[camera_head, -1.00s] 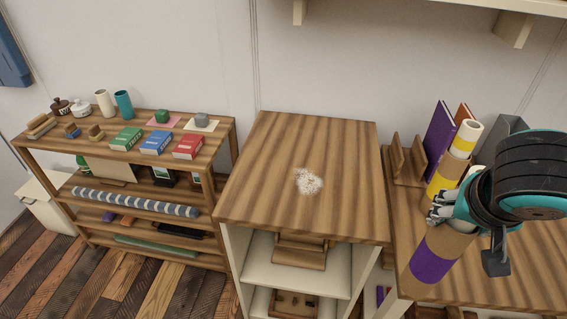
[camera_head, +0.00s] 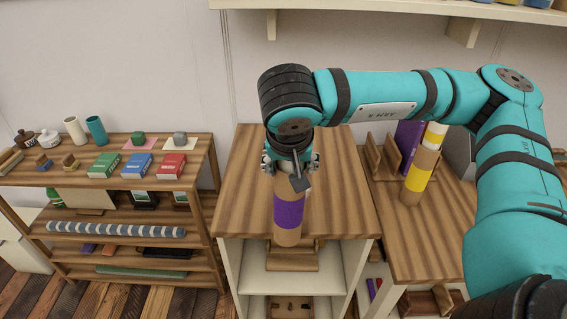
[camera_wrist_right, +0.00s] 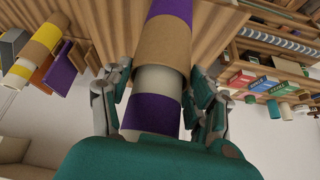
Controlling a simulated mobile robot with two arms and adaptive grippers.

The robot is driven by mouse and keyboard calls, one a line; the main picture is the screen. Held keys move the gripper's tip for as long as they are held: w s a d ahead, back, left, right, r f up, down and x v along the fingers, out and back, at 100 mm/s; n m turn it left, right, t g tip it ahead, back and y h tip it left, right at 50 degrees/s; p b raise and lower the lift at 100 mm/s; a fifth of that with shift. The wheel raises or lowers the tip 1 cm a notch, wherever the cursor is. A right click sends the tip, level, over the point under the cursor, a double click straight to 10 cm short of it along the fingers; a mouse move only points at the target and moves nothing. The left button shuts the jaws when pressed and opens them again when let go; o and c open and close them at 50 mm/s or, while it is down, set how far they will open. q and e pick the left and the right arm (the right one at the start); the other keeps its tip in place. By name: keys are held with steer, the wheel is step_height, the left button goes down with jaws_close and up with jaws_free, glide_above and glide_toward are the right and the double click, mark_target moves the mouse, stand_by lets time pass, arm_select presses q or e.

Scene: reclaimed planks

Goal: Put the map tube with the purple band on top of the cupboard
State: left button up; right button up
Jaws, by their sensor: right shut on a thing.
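The map tube with the purple band (camera_head: 288,213) hangs upright in my right gripper (camera_head: 290,166), which is shut around its upper part. In the head view it stands in front of the cupboard top (camera_head: 342,205), its lower end overlapping the front edge. I cannot tell whether it touches the wood. The right wrist view shows the tube (camera_wrist_right: 163,42) between the two fingers (camera_wrist_right: 158,92), with purple, brown and pale sections. My left gripper is not in view.
A tube with a yellow band (camera_head: 418,178) stands on the desk at right, near a purple book (camera_head: 408,142). A shelf (camera_head: 400,8) hangs above. A low rack (camera_head: 110,180) with books and vases stands at left. The rest of the cupboard top looks clear.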

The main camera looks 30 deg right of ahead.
steer(key=d+r+m+g+h+p, duration=0.25)
steer(key=d+m, duration=0.25)
steer(key=d, duration=0.4)
steer(key=w+d+f+p, duration=0.1)
steer(key=w+f+p, duration=0.1)
steer(key=w, duration=0.6)
steer(key=w+d+f+p, duration=0.1)
steer(key=w+f+p, duration=0.1)
steer(key=w, duration=0.5)
steer(key=shift+w+f+y+p, duration=0.35)
steer(key=shift+p, duration=0.3)
steer(key=shift+f, duration=0.1)
steer(key=o, duration=1.5)
